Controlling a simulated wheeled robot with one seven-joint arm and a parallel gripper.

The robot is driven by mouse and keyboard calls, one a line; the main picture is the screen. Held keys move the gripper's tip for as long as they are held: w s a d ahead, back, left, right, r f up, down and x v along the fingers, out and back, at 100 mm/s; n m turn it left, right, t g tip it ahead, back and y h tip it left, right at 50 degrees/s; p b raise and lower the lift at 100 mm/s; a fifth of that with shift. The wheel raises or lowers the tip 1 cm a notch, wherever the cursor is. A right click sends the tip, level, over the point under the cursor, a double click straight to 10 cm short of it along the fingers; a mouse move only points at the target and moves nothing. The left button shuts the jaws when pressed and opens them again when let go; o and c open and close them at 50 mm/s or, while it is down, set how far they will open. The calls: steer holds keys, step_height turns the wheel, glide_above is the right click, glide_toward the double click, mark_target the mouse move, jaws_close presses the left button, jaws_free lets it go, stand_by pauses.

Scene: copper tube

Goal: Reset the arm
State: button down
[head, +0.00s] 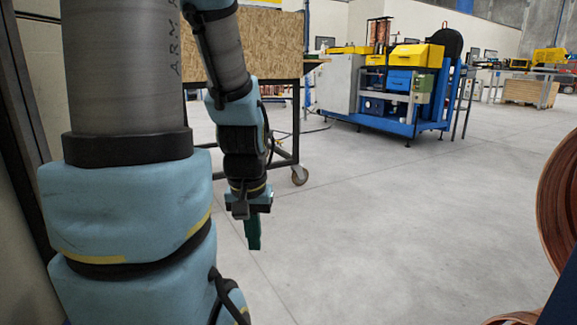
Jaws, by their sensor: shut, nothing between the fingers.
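My arm, in light blue covers with grey links, fills the left side of the head view and is folded with its end pointing down. My gripper (253,233) hangs at the end of the arm, left of the middle of the view, over bare floor. Its green fingers are together and hold nothing. No object touches it.
A wheeled black-framed cart (291,150) with a chipboard panel (262,43) stands behind the arm. A blue and yellow machine (385,90) stands farther back. A copper coil (560,200) is at the right edge. The grey floor (400,220) between is clear.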

step_height(320, 180, up, 38)
steer(key=p, duration=3.6)
steer(key=shift+w+d+p, duration=0.15)
steer(key=shift+w+p, duration=0.05)
steer(key=shift+p, duration=0.1)
steer(key=shift+f, duration=0.15)
